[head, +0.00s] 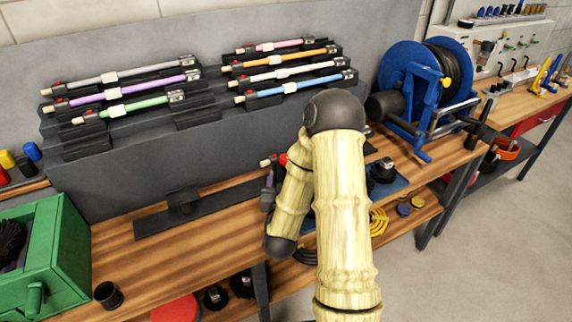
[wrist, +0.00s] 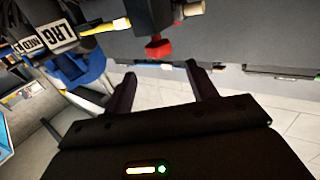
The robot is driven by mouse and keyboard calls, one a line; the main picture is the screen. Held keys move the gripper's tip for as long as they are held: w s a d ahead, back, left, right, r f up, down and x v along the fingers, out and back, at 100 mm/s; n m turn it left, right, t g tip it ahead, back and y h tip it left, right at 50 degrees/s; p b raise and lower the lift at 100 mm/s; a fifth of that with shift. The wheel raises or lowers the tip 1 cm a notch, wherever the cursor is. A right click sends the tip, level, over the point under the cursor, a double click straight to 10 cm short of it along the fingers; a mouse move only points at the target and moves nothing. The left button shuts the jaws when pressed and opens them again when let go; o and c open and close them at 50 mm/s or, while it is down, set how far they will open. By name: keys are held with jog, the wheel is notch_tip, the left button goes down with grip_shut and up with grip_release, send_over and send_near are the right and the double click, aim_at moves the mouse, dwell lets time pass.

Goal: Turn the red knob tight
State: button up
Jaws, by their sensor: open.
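A red knob (wrist: 158,47) shows in the wrist view on a dark clamp, just beyond the tips of my gripper (wrist: 163,84). The two black fingers are spread apart with nothing between them. The knob looks apart from both fingers. In the head view a red part (head: 283,159) shows beside my arm, at the pale end of a rod, mostly hidden by the arm. My gripper (head: 268,192) is a small dark shape just below it, and its fingers are hard to make out there.
Several coloured rods (head: 127,108) lie on the stepped grey rack behind. A blue hose reel (head: 404,72) stands to the right, and a green box (head: 70,250) and black cup (head: 108,294) to the left. The front left bench (head: 185,258) is mostly clear.

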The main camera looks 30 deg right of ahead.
jog(key=p+x, duration=0.1)
jog(key=x, duration=0.8)
jog(key=shift+w+d, duration=0.15)
jog(key=shift+w, duration=0.15)
jog(key=shift+c, duration=0.5)
jog(key=c, duration=0.9)
